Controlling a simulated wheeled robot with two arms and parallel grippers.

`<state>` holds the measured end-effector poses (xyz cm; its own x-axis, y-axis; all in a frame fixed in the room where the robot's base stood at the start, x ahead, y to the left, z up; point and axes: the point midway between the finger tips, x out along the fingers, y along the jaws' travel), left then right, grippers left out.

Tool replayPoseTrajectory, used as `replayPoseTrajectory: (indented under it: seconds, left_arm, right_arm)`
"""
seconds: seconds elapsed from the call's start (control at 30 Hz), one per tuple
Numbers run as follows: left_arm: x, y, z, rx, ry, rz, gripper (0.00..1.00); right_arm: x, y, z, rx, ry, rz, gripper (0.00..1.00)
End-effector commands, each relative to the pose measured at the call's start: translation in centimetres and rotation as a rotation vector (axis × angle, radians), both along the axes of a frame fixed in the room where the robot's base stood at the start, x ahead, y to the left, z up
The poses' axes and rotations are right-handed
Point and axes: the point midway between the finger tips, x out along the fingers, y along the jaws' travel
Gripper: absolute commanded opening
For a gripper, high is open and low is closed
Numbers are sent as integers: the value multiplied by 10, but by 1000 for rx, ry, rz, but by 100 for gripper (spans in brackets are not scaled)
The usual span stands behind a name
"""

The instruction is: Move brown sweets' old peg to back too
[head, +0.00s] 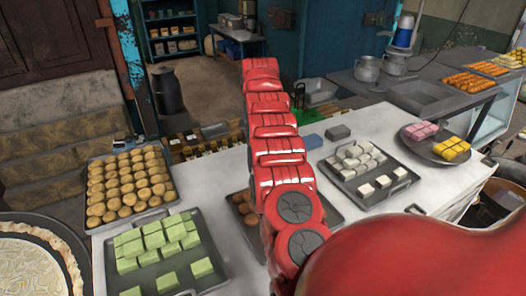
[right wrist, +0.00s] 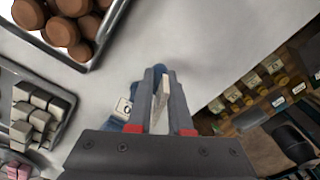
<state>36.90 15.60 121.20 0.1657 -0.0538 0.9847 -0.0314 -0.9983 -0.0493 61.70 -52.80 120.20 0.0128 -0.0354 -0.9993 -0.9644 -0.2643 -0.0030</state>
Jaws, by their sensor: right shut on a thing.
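The brown sweets (head: 243,207) lie in a dark tray (head: 325,212), partly hidden behind my red right arm in the head view. They also show at the top left of the right wrist view (right wrist: 62,30). My right gripper (right wrist: 160,88) is over the white table and shut on a peg (right wrist: 161,100), which shows as a thin pale card with some blue beyond the fingertips. A second small blue piece with a white marked tag (right wrist: 123,106) shows beside the left finger. In the head view my right gripper is hidden behind the arm. My left gripper is out of view.
Trays of round golden sweets (head: 130,183), green sweets (head: 160,240) and white sweets (head: 362,163) stand on the white table (head: 220,170). Small labelled items (right wrist: 250,82) line a wooden rack beyond.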

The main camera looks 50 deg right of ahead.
Motion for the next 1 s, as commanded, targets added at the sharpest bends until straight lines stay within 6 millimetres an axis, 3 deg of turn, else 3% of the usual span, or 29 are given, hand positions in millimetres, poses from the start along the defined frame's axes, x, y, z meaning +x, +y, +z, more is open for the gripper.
replayPoseTrajectory:
  seconds: [0.4,0.77,0.8,0.97,1.0]
  left_arm:
    - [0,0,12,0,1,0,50]
    - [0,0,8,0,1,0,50]
    - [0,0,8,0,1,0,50]
    - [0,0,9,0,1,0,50]
    - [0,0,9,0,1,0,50]
  right_arm:
    - [-2,1,-37,1,5,1,0]
    - [-1,0,-43,0,3,1,0]
    - [-1,0,-43,0,3,1,20]
    - [-1,0,-42,-1,3,1,48]
    - [-1,0,-42,-1,3,1,48]
